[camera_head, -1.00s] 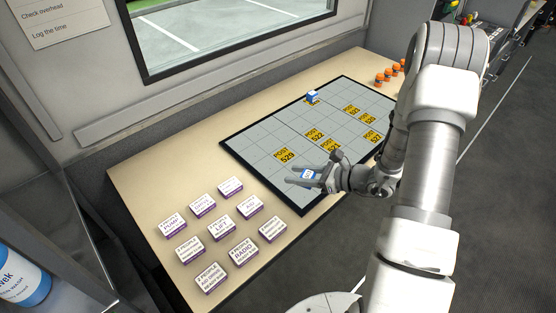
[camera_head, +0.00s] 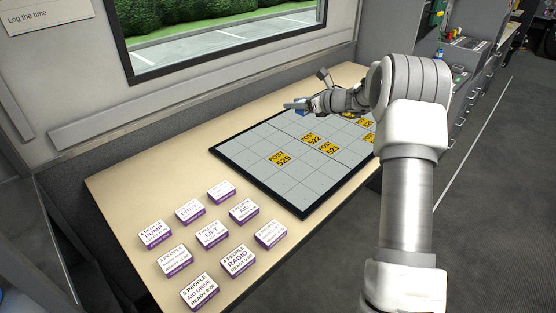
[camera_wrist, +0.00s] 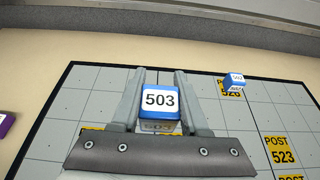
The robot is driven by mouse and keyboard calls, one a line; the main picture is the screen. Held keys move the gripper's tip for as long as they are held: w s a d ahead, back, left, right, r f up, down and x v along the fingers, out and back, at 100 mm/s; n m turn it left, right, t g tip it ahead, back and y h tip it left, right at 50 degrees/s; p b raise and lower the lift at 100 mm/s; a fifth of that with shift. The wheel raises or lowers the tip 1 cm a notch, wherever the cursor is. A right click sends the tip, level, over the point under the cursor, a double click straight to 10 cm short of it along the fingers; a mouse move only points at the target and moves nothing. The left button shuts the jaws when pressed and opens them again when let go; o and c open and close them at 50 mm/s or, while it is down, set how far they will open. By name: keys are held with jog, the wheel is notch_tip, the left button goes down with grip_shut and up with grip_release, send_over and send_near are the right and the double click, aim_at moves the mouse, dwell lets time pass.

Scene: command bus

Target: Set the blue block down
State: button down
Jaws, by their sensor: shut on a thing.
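My gripper (camera_wrist: 158,103) is shut on a blue block (camera_wrist: 160,101) with a white top marked 503. In the wrist view the block sits between the two fingers, over the grey gridded board (camera_wrist: 95,82). The board also shows in the head view (camera_head: 250,150). There my gripper (camera_head: 298,106) is over the far left part of the board, and little of the block can be made out. A second blue block with a white top (camera_wrist: 235,81) stands by a yellow post label (camera_wrist: 231,93) to the right in the wrist view. I cannot tell the exact height of the held block.
Several white and purple cards or blocks (camera_head: 212,233) lie on the tan table (camera_head: 125,190) at the near left. Yellow labels such as POST 529 (camera_head: 279,159) and POST 523 (camera_wrist: 282,151) mark the board. Many grid squares are bare. A wall with a window stands behind.

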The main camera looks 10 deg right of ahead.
jog(key=b, duration=0.4)
send_over(274, 154)
notch_tip(274, 154, down, 7)
jog(key=shift+r, duration=0.15)
jog(key=shift+f+b, duration=0.65)
jog(key=shift+f, duration=1.35)
jog(key=shift+f, duration=0.1)
jog(key=shift+c, duration=2.1)
grip_release()
